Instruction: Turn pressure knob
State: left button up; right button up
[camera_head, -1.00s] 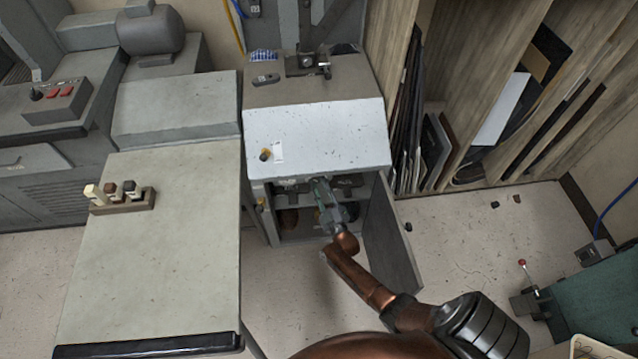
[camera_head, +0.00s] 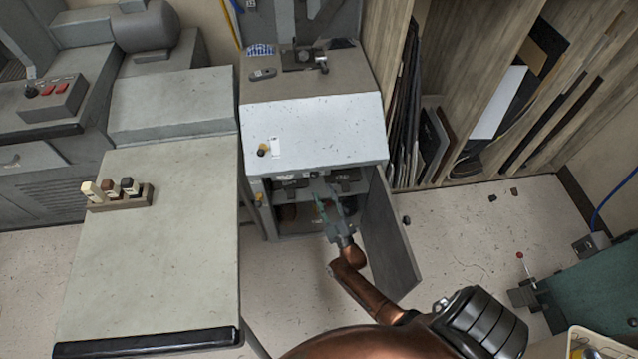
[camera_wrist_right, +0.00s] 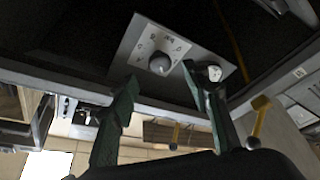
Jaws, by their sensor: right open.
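The grey knob (camera_wrist_right: 160,63) sits on a pale plate (camera_wrist_right: 143,45) with printed marks around it in the right wrist view. My right gripper (camera_wrist_right: 162,90) is open, its two green-grey fingers apart with the knob showing beyond and between their tips; I cannot tell whether they touch it. A small whitish round part (camera_wrist_right: 213,73) is on the same plate, beside the right-hand fingertip. In the head view my right gripper (camera_head: 325,204) is at the open front of the grey machine's cabinet (camera_head: 312,122), and the plate cannot be made out there. My left gripper is not in view.
The open cabinet door (camera_head: 388,235) stands close to the right of my right arm. A grey table (camera_head: 165,250) with a small block holder (camera_head: 120,203) is on the left. Wooden shelves (camera_head: 480,90) stand at the back right. A yellow-black button (camera_head: 262,150) is on the sloped cover.

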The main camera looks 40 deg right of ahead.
jog(key=v, duration=0.5)
jog(key=shift+w, duration=0.1)
jog(key=shift+f, duration=0.1)
dwell(0.3)
jog(key=s+a+f+m+g+y, duration=0.1)
jog(key=s+a+f+g+y, duration=0.25)
jog(key=s+f+g, duration=0.45)
jog(key=s+a+f+m+g+y, duration=0.1)
jog(key=s+a+f+g+y, duration=0.3)
jog(key=s+f, duration=0.65)
pick_arm(q)
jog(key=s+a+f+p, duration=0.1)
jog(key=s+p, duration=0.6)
jog(key=p, duration=0.2)
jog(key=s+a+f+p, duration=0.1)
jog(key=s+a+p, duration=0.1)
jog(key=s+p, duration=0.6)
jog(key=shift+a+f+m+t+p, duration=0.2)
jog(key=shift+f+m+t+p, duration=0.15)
jog(key=shift+p, duration=0.75)
pick_arm(e)
jog(key=s+f+m+g+h, duration=0.1)
jog(key=s+g, duration=0.3)
jog(key=s, duration=1.6)
jog(key=s+f+m+g+h, duration=0.1)
jog(key=s+f+g, duration=0.3)
jog(key=s, duration=1.7)
jog(key=shift+f+m, duration=0.25)
jog(key=shift+m, duration=0.25)
